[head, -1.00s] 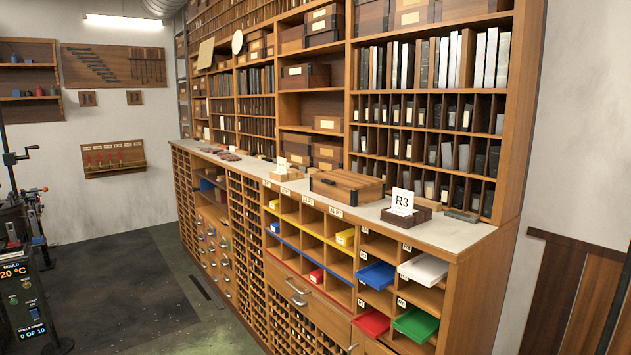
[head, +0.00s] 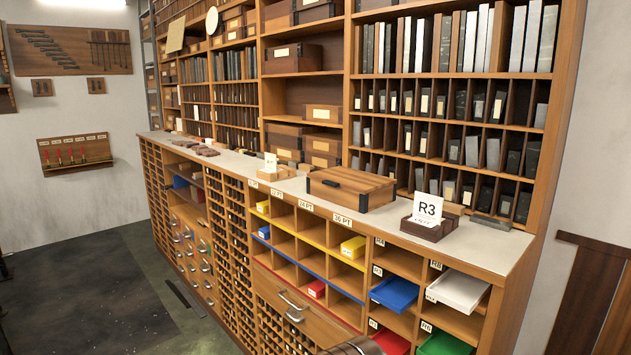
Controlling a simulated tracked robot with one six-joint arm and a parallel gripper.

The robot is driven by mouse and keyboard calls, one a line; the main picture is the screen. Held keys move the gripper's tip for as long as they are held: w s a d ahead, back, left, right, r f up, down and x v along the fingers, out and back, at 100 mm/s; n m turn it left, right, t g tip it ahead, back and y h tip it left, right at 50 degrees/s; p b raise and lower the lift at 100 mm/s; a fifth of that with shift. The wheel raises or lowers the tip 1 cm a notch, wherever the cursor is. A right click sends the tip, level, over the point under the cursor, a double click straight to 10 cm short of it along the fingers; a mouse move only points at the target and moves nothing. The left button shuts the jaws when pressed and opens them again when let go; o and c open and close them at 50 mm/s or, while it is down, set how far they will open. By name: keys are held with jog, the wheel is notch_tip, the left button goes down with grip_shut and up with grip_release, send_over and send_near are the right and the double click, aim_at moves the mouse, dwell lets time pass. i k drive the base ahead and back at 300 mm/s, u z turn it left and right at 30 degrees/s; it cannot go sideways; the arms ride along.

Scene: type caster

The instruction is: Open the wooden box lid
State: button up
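The wooden box (head: 352,188) stands on the pale counter, right of centre in the head view. It is brown with a planked top and dark metal fittings at its corners. Its lid (head: 350,179) lies flat and looks closed. The box's back side is hidden. A grey metallic part shows at the bottom edge, right of centre; it may be part of my arm, but I cannot tell. No gripper fingers show in the view, and nothing touches the box.
Right of the box, a dark block holds an R3 card (head: 428,208). A small white card (head: 270,163) stands to its left. The counter (head: 482,248) has bare room at its right end. Shelves rise behind; pulled-out blue (head: 394,292) and white (head: 458,290) trays stick out below.

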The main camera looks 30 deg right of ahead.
aim_at(364, 183)
jog(key=i, duration=1.3)
jog(key=u, duration=1.25)
